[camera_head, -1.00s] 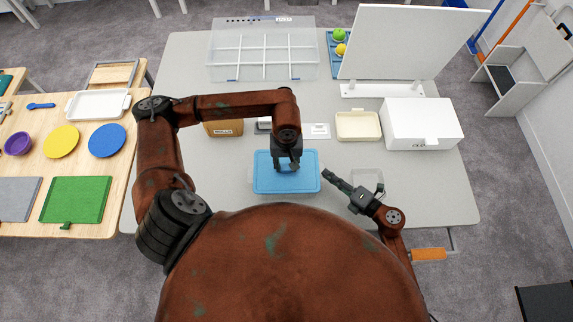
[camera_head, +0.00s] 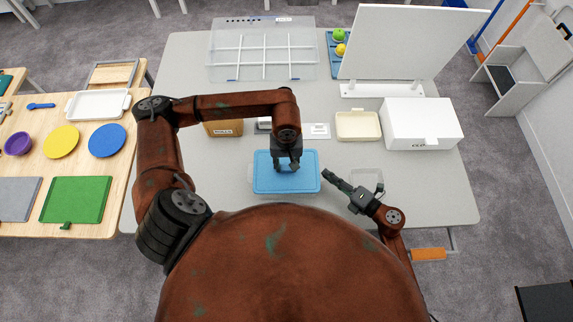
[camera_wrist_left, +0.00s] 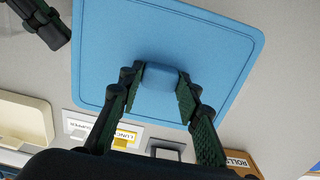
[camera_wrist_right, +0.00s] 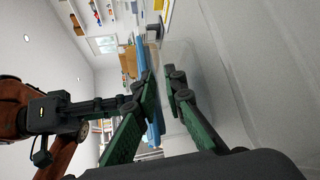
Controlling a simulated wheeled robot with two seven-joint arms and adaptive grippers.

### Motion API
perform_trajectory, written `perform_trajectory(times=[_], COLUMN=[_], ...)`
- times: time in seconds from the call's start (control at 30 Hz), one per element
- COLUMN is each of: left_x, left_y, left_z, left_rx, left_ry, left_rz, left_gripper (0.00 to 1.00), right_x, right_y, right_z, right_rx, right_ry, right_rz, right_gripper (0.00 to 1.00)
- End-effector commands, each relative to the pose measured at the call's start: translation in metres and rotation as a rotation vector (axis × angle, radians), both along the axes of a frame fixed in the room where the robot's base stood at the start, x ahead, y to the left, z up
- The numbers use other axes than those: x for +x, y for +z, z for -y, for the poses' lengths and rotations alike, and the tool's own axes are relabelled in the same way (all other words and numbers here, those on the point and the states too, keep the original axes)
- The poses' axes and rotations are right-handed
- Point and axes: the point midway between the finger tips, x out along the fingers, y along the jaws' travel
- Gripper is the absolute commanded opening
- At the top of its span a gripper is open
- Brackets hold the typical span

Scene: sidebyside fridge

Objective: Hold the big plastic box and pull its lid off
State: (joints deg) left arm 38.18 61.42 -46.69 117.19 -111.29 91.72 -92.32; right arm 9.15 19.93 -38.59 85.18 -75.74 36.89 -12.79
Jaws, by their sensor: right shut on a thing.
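The big plastic box has a blue lid (camera_head: 262,185) and stands at the near middle of the table. The lid's raised blue handle block (camera_wrist_left: 160,90) shows in the left wrist view. My left gripper (camera_head: 287,166) points down over the lid, with its fingers on either side of the block; it looks open, and any contact is unclear. My right gripper (camera_head: 327,176) is at the box's right side. In the right wrist view its fingers (camera_wrist_right: 162,85) are shut on the box's clear wall (camera_wrist_right: 176,52), beside the blue lid edge (camera_wrist_right: 152,128). The box body is mostly hidden in the head view.
A small clear container (camera_head: 368,178) is near my right gripper. Behind are a cream tray (camera_head: 357,126), a white box (camera_head: 424,126), a brown carton (camera_head: 222,128) and a clear divided bin (camera_head: 263,48). The grey table (camera_head: 190,160) is clear left of the blue lid.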

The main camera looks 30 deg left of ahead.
Motion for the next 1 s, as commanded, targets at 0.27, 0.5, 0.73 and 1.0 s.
perform_trajectory(times=[0.27,0.5,0.73,1.0], left_x=[0.0,0.0,0.0,0.0], left_y=[0.0,0.001,0.007,0.017], left_z=[0.0,0.0,0.0,0.0], left_rx=[0.0,0.0,0.0,0.001], left_ry=[0.0,0.0,0.0,0.0], left_rz=[0.0,0.0,0.0,0.001], left_gripper=[0.1,0.02,0.02,0.02], right_x=[-0.001,-0.001,-0.001,-0.001], right_y=[-0.003,-0.004,-0.005,-0.005], right_z=[0.001,0.001,0.001,0.001], right_rx=[-0.006,-0.007,-0.008,-0.009], right_ry=[0.0,0.0,0.0,0.0], right_rz=[-0.001,-0.001,-0.002,-0.002], right_gripper=[0.0,0.0,0.0,0.0])
